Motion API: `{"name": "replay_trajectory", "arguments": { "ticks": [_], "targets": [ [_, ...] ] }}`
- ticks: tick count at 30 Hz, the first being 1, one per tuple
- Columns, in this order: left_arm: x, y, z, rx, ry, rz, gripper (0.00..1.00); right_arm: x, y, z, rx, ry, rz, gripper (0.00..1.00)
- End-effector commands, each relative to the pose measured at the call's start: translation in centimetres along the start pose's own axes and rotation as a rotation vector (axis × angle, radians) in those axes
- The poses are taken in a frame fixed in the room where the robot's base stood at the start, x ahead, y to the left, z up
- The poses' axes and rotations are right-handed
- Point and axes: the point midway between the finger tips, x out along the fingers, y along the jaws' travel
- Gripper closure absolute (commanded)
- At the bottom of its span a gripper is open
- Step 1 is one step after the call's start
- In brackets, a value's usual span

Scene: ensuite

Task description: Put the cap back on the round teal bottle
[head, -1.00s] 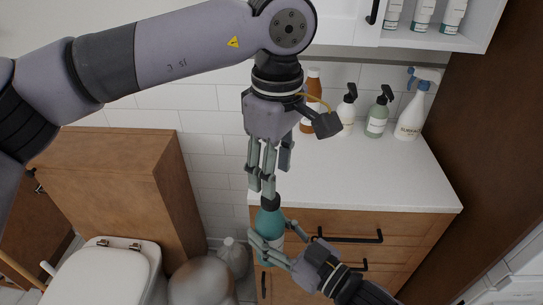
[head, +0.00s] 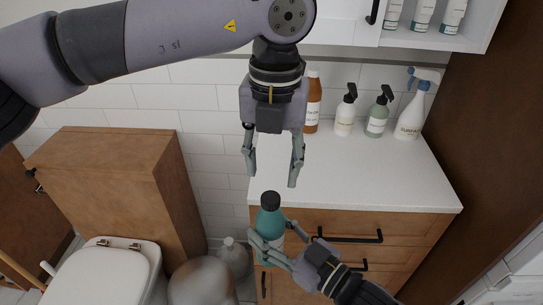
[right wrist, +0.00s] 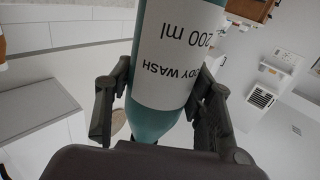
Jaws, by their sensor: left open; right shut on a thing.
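The teal bottle (head: 270,222) stands roughly upright in front of the counter edge in the head view. Its black cap (head: 271,199) sits on top of the neck; I cannot tell how tightly. My right gripper (head: 271,244) is shut around the lower body of the bottle and partly hides its white label. My left gripper (head: 271,178) is open and empty, just above the cap.
On the white counter (head: 350,180) stand a brown bottle (head: 313,100), a white pump bottle (head: 345,115), a green pump bottle (head: 377,118) and a spray bottle (head: 412,115). The counter's front is clear. A toilet (head: 105,275) and wooden cabinet (head: 115,175) are at left.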

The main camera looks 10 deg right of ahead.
Motion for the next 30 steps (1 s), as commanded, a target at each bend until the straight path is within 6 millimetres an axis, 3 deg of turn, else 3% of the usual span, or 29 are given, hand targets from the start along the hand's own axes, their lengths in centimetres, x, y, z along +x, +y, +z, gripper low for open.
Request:
{"name": "replay_trajectory", "arguments": {
  "ticks": [12, 18, 24, 30],
  "targets": [
    [-0.58, 0.14, 0.04, -0.828, -0.001, -0.004, 0.56, 0.02, -0.01, -0.21, -0.001, 0.005, -0.001, 1.00],
    [-0.77, 0.20, 0.03, -1.120, 0.000, -0.005, 0.56, 0.02, -0.01, -0.21, -0.001, 0.005, -0.001, 1.00],
    [-0.83, 0.21, 0.03, -1.251, 0.001, -0.006, 0.56, 0.02, -0.01, -0.21, -0.001, 0.005, -0.001, 1.00],
    [-0.83, 0.20, 0.03, -1.266, 0.001, -0.006, 0.56, 0.02, -0.01, -0.21, -0.001, 0.005, -0.001, 1.00]
  ]
}}
